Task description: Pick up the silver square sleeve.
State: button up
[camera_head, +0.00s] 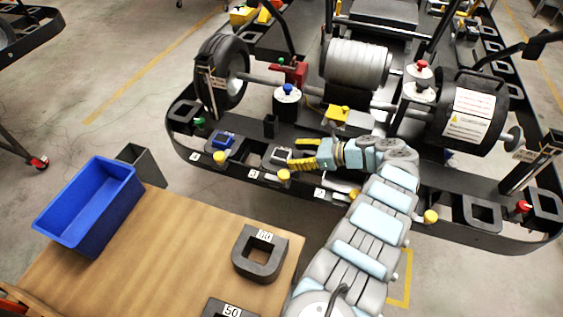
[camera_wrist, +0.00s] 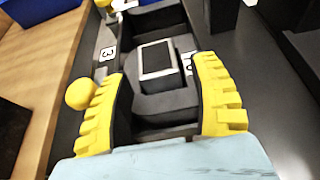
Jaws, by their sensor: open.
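The silver square sleeve (camera_wrist: 143,64) shows in the wrist view as a small square with a pale metallic rim and a dark opening. It sits upright in a dark holder (camera_wrist: 160,105) on the kart stand. In the head view the sleeve (camera_head: 279,155) is small, just left of my gripper (camera_head: 292,153). My gripper is open and empty, its yellow ribbed fingers pointing at the sleeve. In the wrist view the fingers (camera_wrist: 161,72) lie to the left and right of the sleeve, with a gap on each side. I cannot tell the height difference.
Yellow knobs (camera_head: 284,175) line the front edge of the black stand (camera_head: 240,180). A blue-topped part (camera_head: 222,139) lies left of the sleeve. A wheel and drum stand behind. The wooden table (camera_head: 180,240) in front bears a blue bin (camera_head: 88,205) and dark holders (camera_head: 258,252).

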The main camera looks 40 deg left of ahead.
aim_at(286, 155)
jog(key=x, duration=0.4)
jog(key=shift+s+a+f, duration=0.15)
jog(key=shift+s+a, duration=0.15)
jog(key=shift+s, duration=0.05)
jog(key=c, duration=1)
